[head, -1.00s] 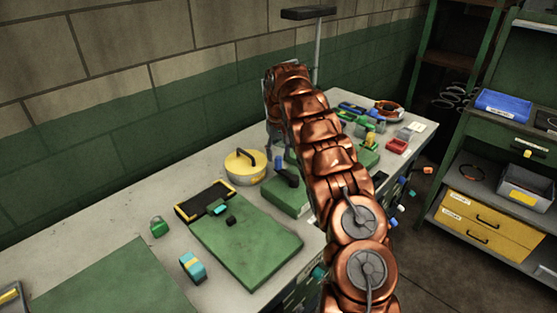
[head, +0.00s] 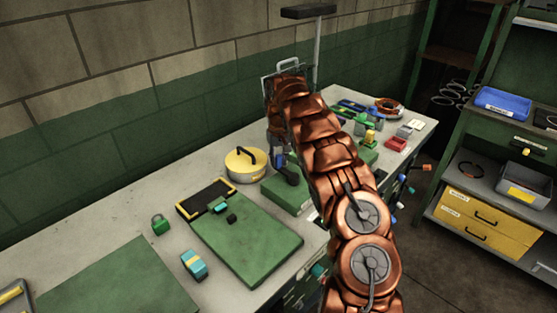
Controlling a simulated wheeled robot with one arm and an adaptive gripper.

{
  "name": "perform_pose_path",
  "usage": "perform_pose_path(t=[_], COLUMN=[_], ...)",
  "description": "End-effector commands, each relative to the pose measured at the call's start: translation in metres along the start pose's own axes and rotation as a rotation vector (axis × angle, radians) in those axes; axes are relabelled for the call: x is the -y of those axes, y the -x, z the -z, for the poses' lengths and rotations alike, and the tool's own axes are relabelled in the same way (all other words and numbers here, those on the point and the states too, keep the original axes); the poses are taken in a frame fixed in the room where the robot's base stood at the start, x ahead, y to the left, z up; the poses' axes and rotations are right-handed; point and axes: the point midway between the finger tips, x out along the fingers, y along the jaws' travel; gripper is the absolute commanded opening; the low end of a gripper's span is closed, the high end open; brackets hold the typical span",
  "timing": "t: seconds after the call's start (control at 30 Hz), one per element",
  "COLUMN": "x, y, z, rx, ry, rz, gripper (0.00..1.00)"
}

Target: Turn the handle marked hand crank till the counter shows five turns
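A dark handle with a blue part (head: 289,174) stands on a green box (head: 284,194) near the middle of the bench, beside my arm. It may be the hand crank, but I can read no marking. No counter reading is legible. My gripper (head: 277,150) points down at the end of my copper-coloured arm, just above and behind the handle. The arm partly covers it, so its fingers do not show clearly. I cannot tell whether it touches the handle.
A yellow round lidded pot (head: 243,168) stands left of the green box. A green board (head: 252,243), a green padlock (head: 160,225) and a teal-yellow block (head: 194,265) lie nearer. Small items crowd the bench's far right. A shelf with yellow drawers (head: 487,226) stands at right.

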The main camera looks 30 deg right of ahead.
Motion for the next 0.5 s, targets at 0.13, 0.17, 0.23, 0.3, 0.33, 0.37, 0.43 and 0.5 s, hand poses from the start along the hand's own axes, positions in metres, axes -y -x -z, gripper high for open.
perform_pose_path(t=[0.13, 0.17, 0.23, 0.3, 0.33, 0.37, 0.43, 0.5], x=[0.0003, 0.0003, 0.0004, 0.0004, 0.0004, 0.0004, 0.0004, 0.0004], y=[0.0001, 0.0001, 0.0001, 0.0001, 0.0001, 0.0001, 0.0001, 0.0001], z=[0.0000, 0.0000, 0.0000, 0.0000, 0.0000, 0.0000, 0.0000, 0.0000], rx=[0.000, 0.000, 0.000, 0.000, 0.000, 0.000, 0.000, 0.000], ry=[0.000, 0.000, 0.000, 0.000, 0.000, 0.000, 0.000, 0.000], rz=[0.001, 0.001, 0.001, 0.001, 0.001, 0.001, 0.001, 0.001], gripper=[0.09, 0.06, 0.00, 0.00, 0.00, 0.00, 0.00, 0.00])
